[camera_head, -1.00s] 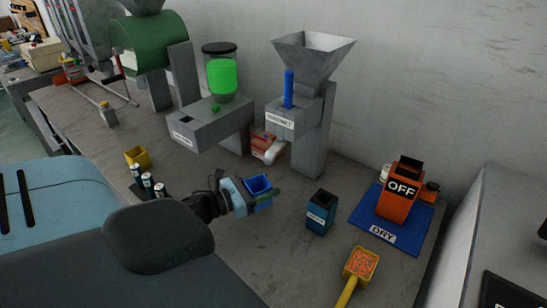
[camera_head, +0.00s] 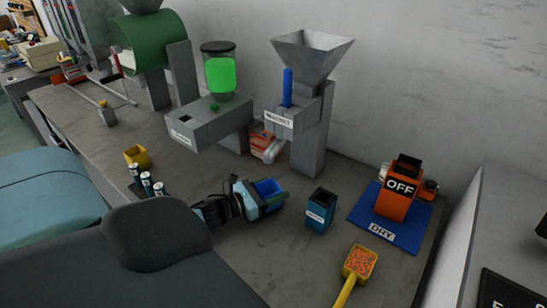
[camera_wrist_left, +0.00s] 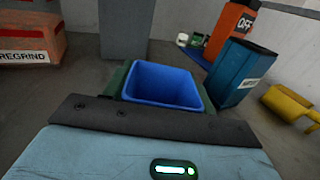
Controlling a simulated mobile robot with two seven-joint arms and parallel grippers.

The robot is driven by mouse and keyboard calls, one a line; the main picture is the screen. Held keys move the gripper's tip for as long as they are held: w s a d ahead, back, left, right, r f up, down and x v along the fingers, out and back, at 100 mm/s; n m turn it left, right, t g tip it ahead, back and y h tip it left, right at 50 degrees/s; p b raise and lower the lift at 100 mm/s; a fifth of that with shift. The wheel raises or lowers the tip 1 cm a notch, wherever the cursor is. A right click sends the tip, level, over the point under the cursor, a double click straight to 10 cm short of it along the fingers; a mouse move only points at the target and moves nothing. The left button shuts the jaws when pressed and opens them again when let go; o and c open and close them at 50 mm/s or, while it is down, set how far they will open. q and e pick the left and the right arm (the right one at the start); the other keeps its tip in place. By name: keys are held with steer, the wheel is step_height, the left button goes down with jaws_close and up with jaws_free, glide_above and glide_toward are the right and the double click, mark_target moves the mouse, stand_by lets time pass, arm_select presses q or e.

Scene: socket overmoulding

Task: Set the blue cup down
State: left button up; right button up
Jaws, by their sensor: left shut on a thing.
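The blue cup (camera_head: 267,188) is a square, open-topped cup, and it looks empty inside. My left gripper (camera_head: 262,198) is shut on it, low over the bench or at its surface; I cannot tell whether the cup's base touches the bench. In the left wrist view the cup (camera_wrist_left: 163,86) stands upright between the green fingers, its opening facing up. The bench (camera_head: 270,245) is grey. My right gripper is not in view.
A labelled teal container (camera_head: 320,211) stands just right of the cup. A grey hopper machine (camera_head: 308,130) stands behind. A yellow cup (camera_head: 137,157) is at left.

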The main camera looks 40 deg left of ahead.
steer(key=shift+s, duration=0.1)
arm_select(q)
steer(key=shift+f, duration=0.25)
steer(key=o, duration=1)
steer(key=shift+r, duration=0.15)
steer(key=shift+o, duration=0.2)
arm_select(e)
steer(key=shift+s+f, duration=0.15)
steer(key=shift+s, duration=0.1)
arm_select(q)
steer(key=shift+r, duration=0.1)
steer(key=shift+s, duration=0.1)
steer(key=b+v, duration=0.1)
steer(key=v, duration=1)
steer(key=shift+s+a+r, duration=0.1)
steer(key=shift+s+a, duration=0.1)
steer(key=shift+s, duration=0.15)
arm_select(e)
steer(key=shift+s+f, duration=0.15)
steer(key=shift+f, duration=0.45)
